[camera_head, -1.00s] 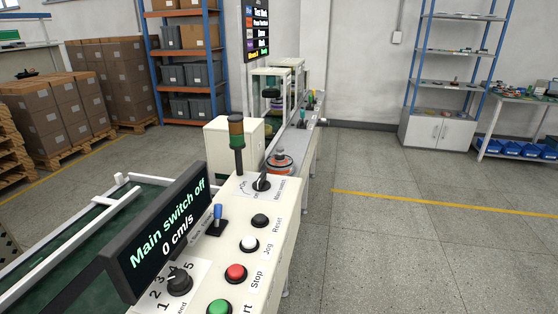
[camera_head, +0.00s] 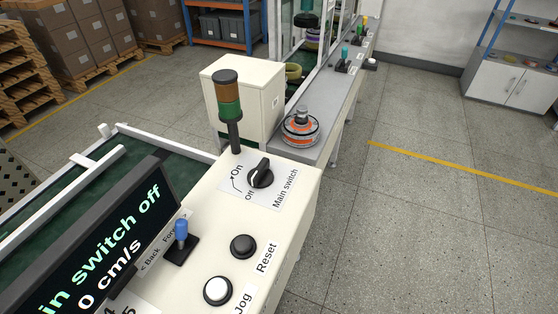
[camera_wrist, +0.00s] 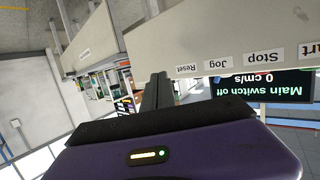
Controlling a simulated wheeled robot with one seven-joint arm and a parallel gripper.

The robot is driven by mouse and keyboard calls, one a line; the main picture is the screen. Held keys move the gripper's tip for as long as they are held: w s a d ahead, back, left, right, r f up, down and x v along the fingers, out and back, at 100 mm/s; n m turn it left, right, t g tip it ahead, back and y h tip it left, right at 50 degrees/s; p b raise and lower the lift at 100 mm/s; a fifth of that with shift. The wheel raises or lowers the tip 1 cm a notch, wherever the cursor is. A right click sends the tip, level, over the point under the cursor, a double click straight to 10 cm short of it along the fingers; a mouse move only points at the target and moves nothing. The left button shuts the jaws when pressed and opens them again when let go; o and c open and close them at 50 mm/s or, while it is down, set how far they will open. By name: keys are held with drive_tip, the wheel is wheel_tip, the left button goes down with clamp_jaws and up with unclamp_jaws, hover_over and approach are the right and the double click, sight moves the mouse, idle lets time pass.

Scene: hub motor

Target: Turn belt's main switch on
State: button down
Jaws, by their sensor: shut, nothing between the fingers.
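The main switch (camera_head: 260,173) is a black rotary knob on a white plate on top of the cream control panel (camera_head: 215,212). "On" and "Off" are printed at its left side, "Main switch" at its right. The display (camera_head: 110,245) reads main switch off and 0 cm/s. My gripper (camera_wrist: 158,82) shows in the wrist view, its dark fingers together and empty, in front of the panel's side. That view is upside down, with the Reset, Jog and Stop labels visible. The main switch cannot be made out there. My gripper is not in the head view.
Close to the switch are a signal lamp (camera_head: 228,105), a black Reset button (camera_head: 243,246), a white Jog button (camera_head: 217,290) and a blue-topped lever (camera_head: 181,232). An orange and grey motor part (camera_head: 300,127) sits on the belt line behind. Floor at the right is clear.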

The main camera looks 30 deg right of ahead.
drive_tip(key=w+d+r+m+g+p, duration=0.1)
drive_tip(key=w+d+p, duration=0.2)
drive_tip(key=w, duration=0.7)
drive_tip(key=w+d+r+m+g+p, duration=0.1)
drive_tip(key=w+d+r+p, duration=0.2)
drive_tip(key=w, duration=0.7)
drive_tip(key=w+d+r+n+y+p, duration=0.2)
drive_tip(key=w+r+n+p, duration=0.1)
drive_tip(key=w+r, duration=0.35)
drive_tip(key=r+n+g+y, duration=0.1)
drive_tip(key=n, duration=0.1)
drive_tip(key=s+r+n+g+y, duration=0.1)
drive_tip(key=r+n+g, duration=0.1)
drive_tip(key=s+a+r+n+g+y+p, duration=0.1)
drive_tip(key=n+g, duration=0.1)
drive_tip(key=shift+s+r+y, duration=0.2)
drive_tip(key=shift+s+y, duration=0.05)
drive_tip(key=shift+y, duration=0.05)
drive_tip(key=shift+w+f, duration=0.1)
